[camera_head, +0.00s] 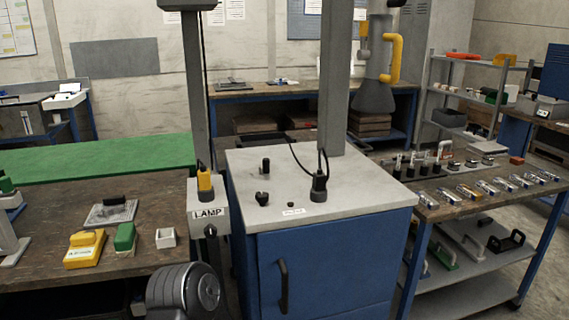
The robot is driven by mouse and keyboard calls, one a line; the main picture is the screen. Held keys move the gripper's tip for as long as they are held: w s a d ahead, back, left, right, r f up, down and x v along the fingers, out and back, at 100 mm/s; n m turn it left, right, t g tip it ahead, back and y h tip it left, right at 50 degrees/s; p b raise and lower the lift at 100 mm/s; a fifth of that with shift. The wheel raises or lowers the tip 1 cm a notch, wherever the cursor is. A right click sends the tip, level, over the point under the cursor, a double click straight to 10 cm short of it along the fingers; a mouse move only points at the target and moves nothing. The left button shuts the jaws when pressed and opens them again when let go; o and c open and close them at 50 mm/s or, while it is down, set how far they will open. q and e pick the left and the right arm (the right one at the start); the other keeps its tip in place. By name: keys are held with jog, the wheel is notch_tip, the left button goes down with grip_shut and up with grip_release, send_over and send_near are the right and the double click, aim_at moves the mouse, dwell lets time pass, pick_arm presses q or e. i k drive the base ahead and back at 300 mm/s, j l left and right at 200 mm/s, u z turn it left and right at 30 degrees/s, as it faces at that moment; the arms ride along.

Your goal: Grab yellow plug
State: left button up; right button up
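A yellow plug (205,182) with a dark top and a cable rising from it sits upright on the narrow grey box labelled LAMP (209,213), left of the blue cabinet. A black plug (319,187) with its own cable stands on the cabinet's grey top, toward the right. No gripper shows in the head view, so neither gripper can be placed relative to the yellow plug. A dark grey rounded part at the bottom, left of centre, seems to be mine.
A blue cabinet (330,265) with a grey top stands in the centre. Grey posts (195,100) rise near the plugs. Left, a wooden bench (60,215) holds yellow, green and white blocks. Right, a table (440,205) holds several small parts. A yellow handle (395,58) hangs above.

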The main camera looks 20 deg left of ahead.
aim_at(204, 173)
jog(key=u, duration=1.15)
jog(key=i+l+z, duration=0.3)
jog(key=i, duration=0.15)
jog(key=i+z, duration=0.35)
jog(key=i, duration=0.1)
